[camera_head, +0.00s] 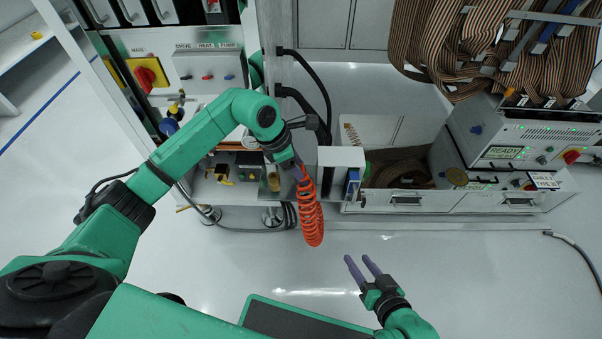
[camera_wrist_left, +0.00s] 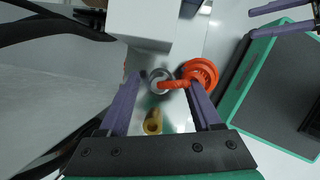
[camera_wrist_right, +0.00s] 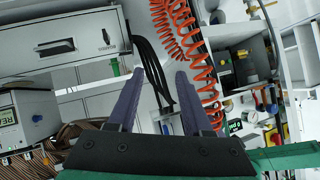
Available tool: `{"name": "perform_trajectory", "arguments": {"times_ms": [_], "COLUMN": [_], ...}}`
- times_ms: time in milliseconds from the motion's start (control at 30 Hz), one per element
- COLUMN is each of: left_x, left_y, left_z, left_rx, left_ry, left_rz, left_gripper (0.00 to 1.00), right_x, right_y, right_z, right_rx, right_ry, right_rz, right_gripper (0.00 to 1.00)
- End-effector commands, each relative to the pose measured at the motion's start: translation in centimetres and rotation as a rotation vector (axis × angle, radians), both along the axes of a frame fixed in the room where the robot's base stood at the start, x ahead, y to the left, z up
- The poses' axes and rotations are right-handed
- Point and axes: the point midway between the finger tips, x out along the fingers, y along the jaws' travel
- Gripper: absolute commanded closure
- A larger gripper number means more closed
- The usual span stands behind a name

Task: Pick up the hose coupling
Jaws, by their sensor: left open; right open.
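The hose coupling (camera_wrist_left: 159,76) shows in the left wrist view as a round metal end, joined to a short orange hose piece. It appears between the fingertips of my left gripper (camera_wrist_left: 162,82); I cannot tell its exact depth. The orange coiled hose (camera_head: 312,218) hangs down beside this gripper in the head view, where the coupling is hidden. My left gripper (camera_head: 298,172) is open. My right gripper (camera_head: 358,259) is open and empty over the floor. The right wrist view shows the coil (camera_wrist_right: 188,45) beyond the right gripper (camera_wrist_right: 160,72).
A bench (camera_head: 235,192) holds small parts left of the coil; a brass piece (camera_wrist_left: 153,122) shows near my left fingers. A white cabinet with drawers (camera_head: 440,199) and a test unit marked READY (camera_head: 520,140) stand right. Black cables (camera_head: 318,85) hang behind. Floor in front is clear.

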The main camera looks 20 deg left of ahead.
Motion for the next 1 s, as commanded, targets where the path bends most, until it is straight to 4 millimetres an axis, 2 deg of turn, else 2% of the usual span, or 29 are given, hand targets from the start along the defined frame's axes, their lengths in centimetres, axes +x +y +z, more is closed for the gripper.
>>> {"name": "perform_trajectory", "arguments": {"times_ms": [100, 267, 300, 667, 867, 1000], "left_x": [0.0, 0.0, 0.0, 0.0, 0.1, 0.2], "left_y": [0.0, 0.0, 0.0, 0.0, 0.3, 0.7], "left_z": [0.1, 0.1, 0.1, 0.4, 1.8, 3.3], "left_rx": [0.0, -0.001, -0.001, -0.001, -0.001, 0.0], "left_ry": [0.0, 0.0, 0.0, -0.002, -0.002, -0.003], "left_rz": [0.0, 0.0, 0.0, 0.0, 0.002, 0.004], "left_gripper": [0.35, 0.96, 1.0, 1.0, 1.0, 1.0], "right_x": [0.0, 0.0, 0.0, -0.1, 0.3, 0.0], "right_y": [0.0, 0.0, 0.0, -0.1, -1.4, -3.2], "right_z": [0.1, 0.1, 0.1, 0.1, 1.1, 2.0], "right_rx": [0.0, -0.001, -0.001, -0.008, -0.075, -0.156], "right_ry": [0.001, 0.002, 0.002, 0.011, 0.085, 0.185], "right_rz": [0.0, 0.0, 0.0, 0.003, 0.017, 0.028], "right_gripper": [0.5, 0.5, 0.5, 0.5, 0.5, 0.5]}}
